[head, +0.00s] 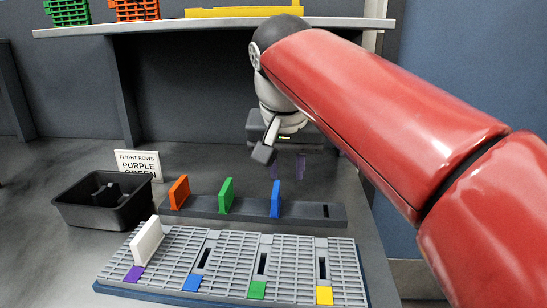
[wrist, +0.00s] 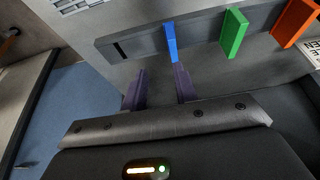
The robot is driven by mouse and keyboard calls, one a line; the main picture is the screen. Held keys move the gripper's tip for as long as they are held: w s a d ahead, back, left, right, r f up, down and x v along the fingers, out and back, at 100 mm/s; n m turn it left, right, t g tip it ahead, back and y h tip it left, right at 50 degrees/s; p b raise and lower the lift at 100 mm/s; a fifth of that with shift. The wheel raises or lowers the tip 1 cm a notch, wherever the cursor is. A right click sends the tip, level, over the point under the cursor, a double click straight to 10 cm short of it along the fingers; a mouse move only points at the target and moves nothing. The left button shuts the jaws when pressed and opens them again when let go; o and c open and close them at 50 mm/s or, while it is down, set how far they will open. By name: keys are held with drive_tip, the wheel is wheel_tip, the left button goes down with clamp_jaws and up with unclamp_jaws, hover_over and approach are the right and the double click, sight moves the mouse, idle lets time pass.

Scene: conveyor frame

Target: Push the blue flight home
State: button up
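The blue flight (head: 275,199) stands upright in the dark rack (head: 250,212), right of the green flight (head: 226,195) and orange flight (head: 179,193). My gripper (head: 288,166) hangs above and behind the blue flight in the head view. In the wrist view its two purple fingers (wrist: 160,72) are apart with nothing between them, and the blue flight (wrist: 171,42) stands just beyond the tips, nearer the right finger. The grey slatted conveyor frame (head: 222,261) has purple, blue, green and yellow tabs along its front. A white flight (head: 147,242) stands in the row with the purple tab.
A black bin (head: 104,209) sits left of the rack. Behind it stands a sign card (head: 138,163) reading "FLIGHT ROWS PURPLE GREEN", with any lower text hidden. The rack has an empty slot at its right end. A shelf (head: 200,24) with crates crosses the back.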

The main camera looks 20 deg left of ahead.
sight(276, 190)
drive_tip(key=a+f+b, duration=0.1)
drive_tip(key=f, duration=0.1)
drive_tip(key=w+a+f+b, duration=0.1)
drive_tip(key=f+b, duration=0.1)
drive_tip(key=w+a+f+b, duration=0.1)
drive_tip(key=f+b, duration=0.1)
drive_tip(key=f, duration=0.1)
drive_tip(key=shift+w, duration=0.25)
drive_tip(key=shift+r, duration=0.15)
clamp_jaws()
wheel_tip(276, 190, up, 4)
drive_tip(key=p, duration=0.4)
